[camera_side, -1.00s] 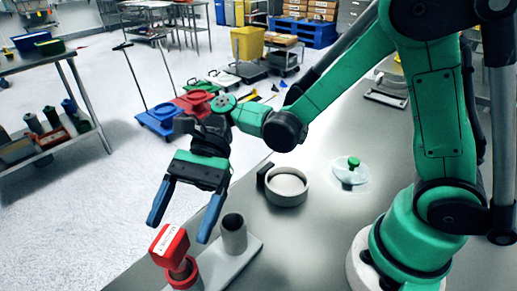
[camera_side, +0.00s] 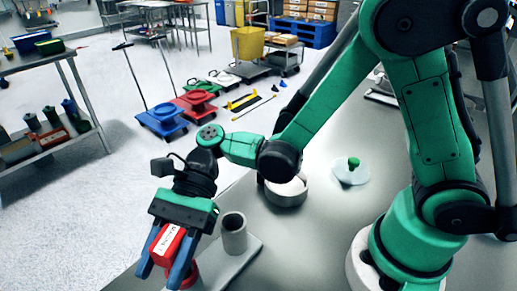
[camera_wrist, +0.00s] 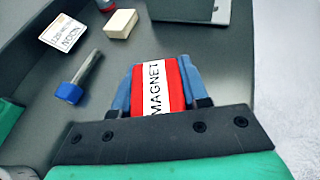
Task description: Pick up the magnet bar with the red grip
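The magnet bar's red grip (camera_side: 170,243) stands upright near the table's front edge, with a white "MAGNET" label. It also shows in the wrist view (camera_wrist: 157,88). My gripper (camera_side: 164,268) points down over it, with one blue finger on each side. In the wrist view both fingers (camera_wrist: 158,80) lie close against the grip's sides, and I see no clear gap. The bar below the grip is hidden. Part of a red holder (camera_side: 192,278) shows below, behind a finger; I cannot tell whether the bar is still seated in it.
A grey cylinder (camera_side: 234,236) stands on the light base plate (camera_side: 240,258) right of the grip. A round sieve ring (camera_side: 287,192) and a clear lid with green knob (camera_side: 352,171) lie farther back. The wrist view shows a blue-ended tool (camera_wrist: 78,80), a card (camera_wrist: 65,32) and a tan block (camera_wrist: 120,23).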

